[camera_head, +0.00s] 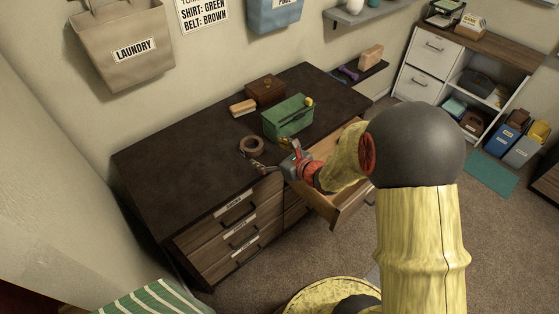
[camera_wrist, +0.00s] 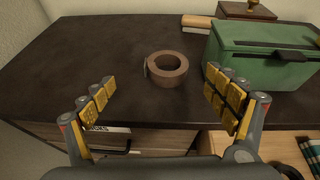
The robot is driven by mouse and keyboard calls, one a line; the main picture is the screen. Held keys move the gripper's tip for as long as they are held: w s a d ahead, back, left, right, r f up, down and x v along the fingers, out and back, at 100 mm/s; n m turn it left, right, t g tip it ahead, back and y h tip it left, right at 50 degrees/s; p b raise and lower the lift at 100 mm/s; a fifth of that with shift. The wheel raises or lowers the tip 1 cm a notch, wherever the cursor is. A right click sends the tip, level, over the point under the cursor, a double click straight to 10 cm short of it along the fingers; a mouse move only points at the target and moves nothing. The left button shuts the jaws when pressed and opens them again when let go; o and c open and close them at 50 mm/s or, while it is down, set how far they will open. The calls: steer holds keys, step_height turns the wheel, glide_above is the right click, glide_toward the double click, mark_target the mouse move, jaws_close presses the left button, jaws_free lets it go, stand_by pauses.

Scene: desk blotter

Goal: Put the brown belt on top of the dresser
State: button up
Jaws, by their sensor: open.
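The brown belt (camera_head: 251,145) is coiled into a ring and lies on the dark top of the dresser (camera_head: 185,155), near the front edge. It also shows in the wrist view (camera_wrist: 167,80), ahead of my gripper. My gripper (camera_head: 268,155) is open and empty, over the front part of the dresser. Its padded fingers (camera_wrist: 160,90) stand wide apart, one on each side of the belt in the wrist view, and do not appear to touch it.
A green box (camera_head: 288,117) stands just right of the belt. A brown box (camera_head: 265,90) and a wood-backed brush (camera_head: 243,107) are behind. One dresser drawer (camera_head: 347,210) is pulled open under my arm. The left part of the dresser top is clear.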

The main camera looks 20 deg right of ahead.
steer(key=s+a+r+n+g+y, duration=0.4)
steer(key=s+a+r+n+g, duration=0.3)
steer(key=s+a+r+n, duration=0.95)
steer(key=s+d+n+g+h, duration=0.1)
steer(key=s+d+n+h, duration=0.25)
steer(key=s+n, duration=0.45)
steer(key=s+d+r+n+h, duration=0.2)
steer(key=d+n, duration=0.1)
steer(key=d, duration=0.2)
steer(key=s+d+r+n+h, duration=0.2)
steer(key=s+d+n+h, duration=0.1)
steer(key=d+n, duration=0.1)
steer(key=shift+s+d+t, duration=0.3)
steer(key=shift+d+t, duration=0.1)
steer(key=shift+d, duration=0.35)
